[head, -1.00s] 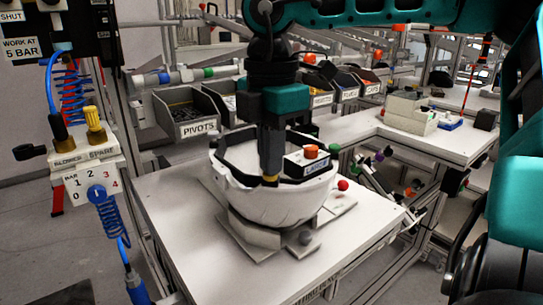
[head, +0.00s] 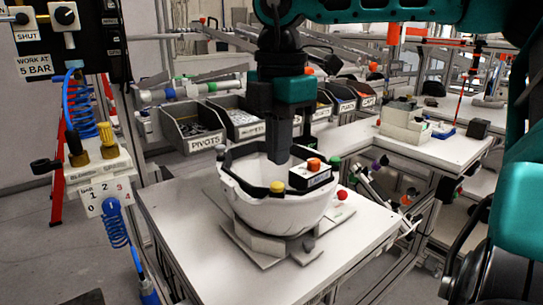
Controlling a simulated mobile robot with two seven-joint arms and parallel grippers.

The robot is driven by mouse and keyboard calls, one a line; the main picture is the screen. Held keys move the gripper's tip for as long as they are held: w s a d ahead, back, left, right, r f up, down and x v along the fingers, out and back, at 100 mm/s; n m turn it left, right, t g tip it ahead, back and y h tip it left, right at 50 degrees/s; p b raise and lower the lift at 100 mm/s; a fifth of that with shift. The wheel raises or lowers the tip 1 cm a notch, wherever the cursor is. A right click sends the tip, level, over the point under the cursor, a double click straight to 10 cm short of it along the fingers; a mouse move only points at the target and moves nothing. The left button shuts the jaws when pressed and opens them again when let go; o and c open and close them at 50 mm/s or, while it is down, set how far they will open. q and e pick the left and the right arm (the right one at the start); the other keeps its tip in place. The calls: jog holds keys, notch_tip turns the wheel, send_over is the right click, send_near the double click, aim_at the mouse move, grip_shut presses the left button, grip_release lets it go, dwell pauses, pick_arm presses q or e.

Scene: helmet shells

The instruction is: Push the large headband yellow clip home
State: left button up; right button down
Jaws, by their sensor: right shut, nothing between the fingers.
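A white helmet shell (head: 268,211) sits open side up on a grey fixture (head: 259,241) on the white table. A black headband (head: 236,180) lies inside its rim, with a block labelled LARGE (head: 318,180) at the right. The yellow clip (head: 277,187) is at the near side of the rim; I cannot tell how deep it sits. An orange clip (head: 313,164) is on top of the labelled block. My right gripper (head: 277,161) is shut and empty, pointing down above and behind the yellow clip, apart from it. My left gripper is not in view.
A green knob (head: 333,161) and a red knob (head: 342,195) stand right of the shell. Part bins (head: 196,128) line the back, one labelled PIVOTS. An air-valve panel (head: 98,180) with blue hoses is at the left. The table's front (head: 195,235) is clear.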

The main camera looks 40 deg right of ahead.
aim_at(278, 184)
notch_tip(278, 184, up, 10)
jog(key=shift+w, duration=0.15)
jog(key=shift+d+f, duration=0.1)
dwell(0.6)
